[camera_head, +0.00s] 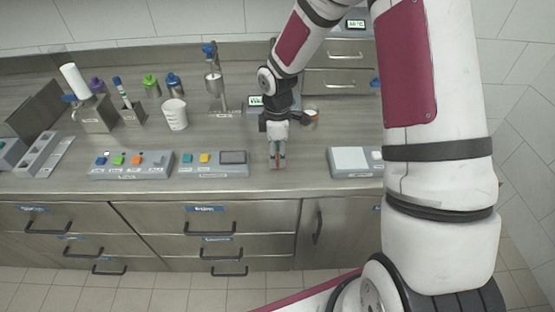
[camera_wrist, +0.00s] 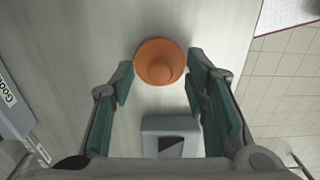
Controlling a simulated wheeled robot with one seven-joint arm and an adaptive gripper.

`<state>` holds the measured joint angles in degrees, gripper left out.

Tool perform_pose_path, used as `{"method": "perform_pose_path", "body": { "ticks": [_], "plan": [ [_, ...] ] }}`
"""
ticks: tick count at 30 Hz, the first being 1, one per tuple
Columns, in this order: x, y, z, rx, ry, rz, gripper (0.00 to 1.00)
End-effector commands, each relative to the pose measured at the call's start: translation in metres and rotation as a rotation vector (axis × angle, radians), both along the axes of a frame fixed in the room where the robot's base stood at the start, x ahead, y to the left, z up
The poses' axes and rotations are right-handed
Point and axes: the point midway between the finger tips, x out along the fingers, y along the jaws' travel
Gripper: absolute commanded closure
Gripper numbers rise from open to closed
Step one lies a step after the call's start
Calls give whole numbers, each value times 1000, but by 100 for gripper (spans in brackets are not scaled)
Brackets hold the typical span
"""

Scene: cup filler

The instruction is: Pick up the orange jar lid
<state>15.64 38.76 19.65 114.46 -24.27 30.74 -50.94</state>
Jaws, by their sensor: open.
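The orange jar lid (camera_wrist: 160,62), round with a raised knob in its middle, rests on the grey counter in the wrist view. My gripper (camera_wrist: 160,84) is open, with one green-padded finger on each side of the lid. The lid sits about level with the fingertips, with a gap on the left and a narrower one on the right. In the head view my gripper (camera_head: 277,158) points down near the counter's front edge. A bit of orange shows at its fingertips; the lid is mostly hidden there.
A grey block with a dark slanted face (camera_wrist: 171,135) stands below the lid in the wrist view. In the head view a button panel (camera_head: 213,171) is left of my gripper and a scale-like device (camera_head: 352,161) is right. A white beaker (camera_head: 174,114) stands further left.

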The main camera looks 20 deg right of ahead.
Motion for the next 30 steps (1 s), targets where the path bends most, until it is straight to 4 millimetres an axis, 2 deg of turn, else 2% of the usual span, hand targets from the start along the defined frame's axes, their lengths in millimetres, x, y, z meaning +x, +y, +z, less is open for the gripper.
{"method": "perform_pose_path", "body": {
  "ticks": [7,12,23,30],
  "plan": [
    [0,0,-1,0,-1,-1,60],
    [0,0,-1,0,-1,-1,95],
    [0,0,0,0,-1,-1,96],
    [1,-1,14,-1,-4,-2,96]
  ]
}}
